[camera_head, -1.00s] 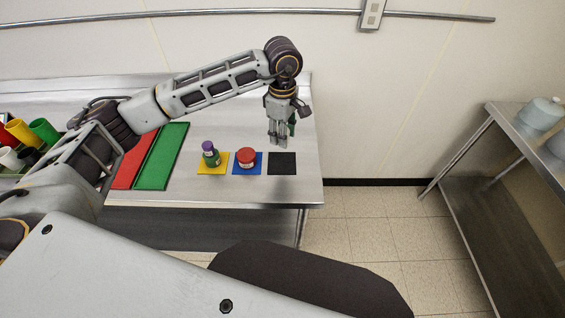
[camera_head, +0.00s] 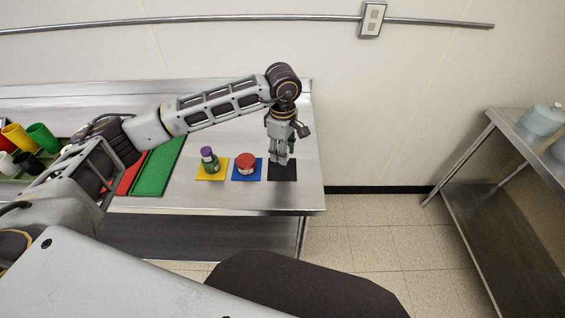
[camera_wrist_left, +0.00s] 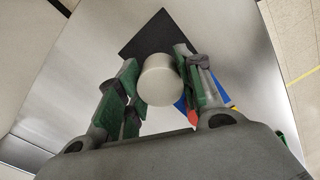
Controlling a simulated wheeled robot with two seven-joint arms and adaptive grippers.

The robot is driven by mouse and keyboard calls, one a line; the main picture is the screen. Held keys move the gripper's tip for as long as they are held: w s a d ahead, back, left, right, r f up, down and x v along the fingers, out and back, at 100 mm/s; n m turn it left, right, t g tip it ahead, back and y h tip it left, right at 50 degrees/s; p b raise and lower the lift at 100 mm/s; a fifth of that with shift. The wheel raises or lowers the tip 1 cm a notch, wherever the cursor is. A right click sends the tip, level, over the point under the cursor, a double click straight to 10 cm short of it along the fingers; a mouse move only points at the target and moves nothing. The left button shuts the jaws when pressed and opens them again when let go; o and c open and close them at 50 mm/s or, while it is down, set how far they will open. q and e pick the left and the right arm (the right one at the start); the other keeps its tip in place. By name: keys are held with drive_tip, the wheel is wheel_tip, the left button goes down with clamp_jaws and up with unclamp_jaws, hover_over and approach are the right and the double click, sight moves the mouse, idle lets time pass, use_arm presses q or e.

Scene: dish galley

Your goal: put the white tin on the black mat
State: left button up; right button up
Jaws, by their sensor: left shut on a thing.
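The white tin (camera_wrist_left: 160,82) shows in the left wrist view between the two fingers of my left gripper (camera_wrist_left: 158,84), which is shut on it. In the head view my left gripper (camera_head: 280,160) points down over the back part of the black mat (camera_head: 283,174); the tin cannot be made out there. The black mat also shows in the left wrist view (camera_wrist_left: 142,38), behind the tin. I cannot tell whether the tin touches the mat. My right gripper is not in view.
Left of the black mat, a red-lidded jar (camera_head: 245,161) stands on a blue mat (camera_head: 240,178). Green (camera_head: 158,168) and red trays lie further left, with several coloured cups beyond. The table's right edge is close by.

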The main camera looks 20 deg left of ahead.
sight(283, 169)
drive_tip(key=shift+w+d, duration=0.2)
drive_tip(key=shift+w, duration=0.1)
use_arm(q)
drive_tip(key=shift+f, duration=0.55)
wheel_tip(283, 169, down, 3)
drive_tip(key=shift+r+b, duration=0.1)
drive_tip(key=shift+b, duration=0.7)
drive_tip(key=shift+f, duration=0.6)
drive_tip(key=o, duration=1.1)
drive_tip(key=shift+c, duration=0.2)
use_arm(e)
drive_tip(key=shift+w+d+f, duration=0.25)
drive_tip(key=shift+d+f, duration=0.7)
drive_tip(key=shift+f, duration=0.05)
